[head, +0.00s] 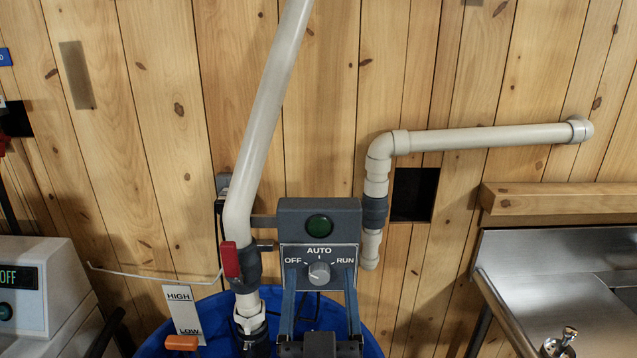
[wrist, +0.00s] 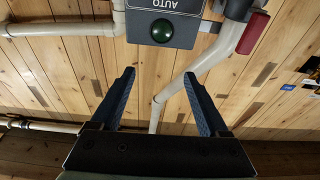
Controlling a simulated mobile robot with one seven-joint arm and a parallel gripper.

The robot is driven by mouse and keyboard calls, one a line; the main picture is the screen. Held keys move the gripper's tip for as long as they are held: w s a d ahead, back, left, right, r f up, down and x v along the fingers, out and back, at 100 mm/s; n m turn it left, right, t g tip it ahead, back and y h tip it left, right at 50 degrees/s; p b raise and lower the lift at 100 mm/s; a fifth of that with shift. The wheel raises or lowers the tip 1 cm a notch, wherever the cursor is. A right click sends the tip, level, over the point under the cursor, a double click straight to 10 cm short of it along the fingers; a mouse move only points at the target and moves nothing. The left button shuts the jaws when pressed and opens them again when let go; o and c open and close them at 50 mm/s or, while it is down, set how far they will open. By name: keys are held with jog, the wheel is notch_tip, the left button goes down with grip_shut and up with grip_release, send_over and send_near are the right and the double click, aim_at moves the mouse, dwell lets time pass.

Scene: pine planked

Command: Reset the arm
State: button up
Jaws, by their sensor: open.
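My gripper (head: 320,272) is in the lower middle of the head view. Its two blue fingers are spread apart and point up in front of the grey control box (head: 319,217). Nothing is between them in the wrist view (wrist: 159,73). The box has a dark green lamp (head: 319,226) and a grey knob (head: 319,273) with OFF, AUTO and RUN labels. The knob shows between the fingers in the head view. In the wrist view the box (wrist: 185,33) appears upside down beyond the fingertips, and its knob is out of frame.
A blue tub (head: 370,345) is below the box. A pale pipe (head: 265,115) with a red valve handle (head: 230,260) rises left of it. Another pipe (head: 480,138) runs right. A HIGH/LOW card (head: 183,313), a white machine (head: 45,285) and a metal sink (head: 550,265) flank the space.

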jog(key=s+r+t, duration=0.2)
jog(key=s+r, duration=0.2)
jog(key=r, duration=0.7)
jog(key=s+r+t, duration=0.3)
jog(key=s+r, duration=0.1)
jog(key=r, duration=0.7)
jog(key=s+r+t, duration=0.2)
jog(key=s+r, duration=0.2)
jog(key=r, duration=0.7)
jog(key=shift+s+a+r, duration=0.15)
